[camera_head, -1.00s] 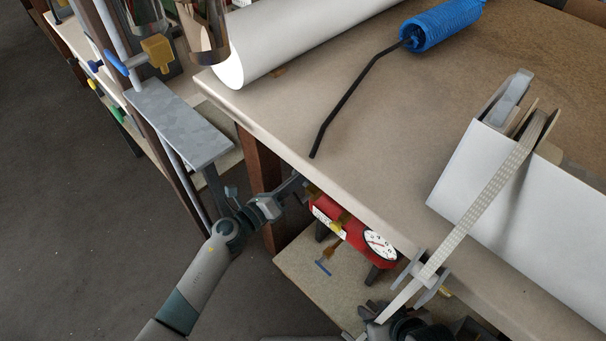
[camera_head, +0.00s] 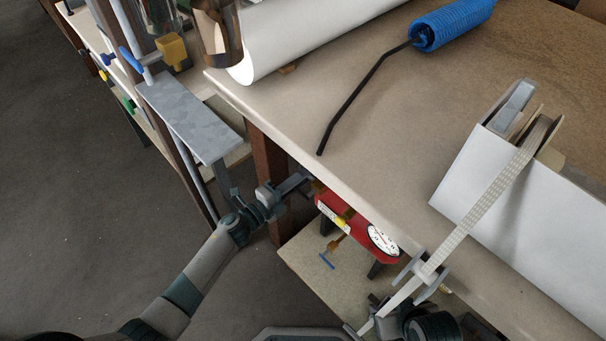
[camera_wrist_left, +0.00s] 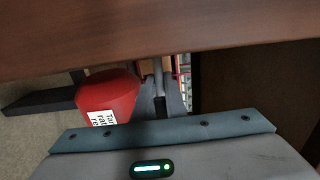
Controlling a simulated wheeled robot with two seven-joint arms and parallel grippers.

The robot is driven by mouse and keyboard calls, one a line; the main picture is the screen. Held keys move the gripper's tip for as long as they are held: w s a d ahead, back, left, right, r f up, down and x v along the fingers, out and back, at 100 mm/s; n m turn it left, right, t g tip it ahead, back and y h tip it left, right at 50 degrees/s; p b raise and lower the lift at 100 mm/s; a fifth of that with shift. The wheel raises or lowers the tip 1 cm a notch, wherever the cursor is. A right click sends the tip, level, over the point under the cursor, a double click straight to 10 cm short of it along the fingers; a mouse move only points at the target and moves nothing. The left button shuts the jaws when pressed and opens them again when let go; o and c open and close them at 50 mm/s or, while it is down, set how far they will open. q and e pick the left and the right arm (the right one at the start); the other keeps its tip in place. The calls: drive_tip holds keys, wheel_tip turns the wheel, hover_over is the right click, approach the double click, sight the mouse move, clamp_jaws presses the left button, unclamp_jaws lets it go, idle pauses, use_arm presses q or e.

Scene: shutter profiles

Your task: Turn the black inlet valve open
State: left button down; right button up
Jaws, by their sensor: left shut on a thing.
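A red tank with a white dial (camera_head: 383,240) and brass fittings sits below the tabletop's front edge; the red tank (camera_wrist_left: 107,92) with its white label also shows in the left wrist view. My left gripper (camera_head: 308,180) reaches in under the tabletop edge at the tank's left end. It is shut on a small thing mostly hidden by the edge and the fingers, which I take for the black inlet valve. My right gripper (camera_head: 424,279) is at the lower right, with a long pale strip (camera_head: 480,206) passing between its grey fingers; whether they clamp it is unclear.
The tabletop (camera_head: 290,125) overhangs my left gripper, with a brown table leg (camera_head: 266,170) close beside it. A grey metal shelf (camera_head: 190,117) stands to the left. A blue coiled hose (camera_head: 452,24), a white roll (camera_head: 310,36) and a white box (camera_head: 485,180) lie on the table.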

use_arm(q)
drive_tip(key=shift+f, duration=0.1)
use_arm(e)
drive_tip(key=shift+s+f, duration=0.1)
drive_tip(key=shift+s, duration=0.1)
use_arm(q)
drive_tip(key=c, duration=1.8)
unclamp_jaws()
use_arm(e)
drive_tip(key=shift+s, duration=0.1)
use_arm(q)
drive_tip(key=shift+s+a, duration=0.1)
drive_tip(key=v, duration=1.7)
use_arm(e)
drive_tip(key=shift+a, duration=0.15)
use_arm(q)
drive_tip(key=shift+s+a, duration=0.1)
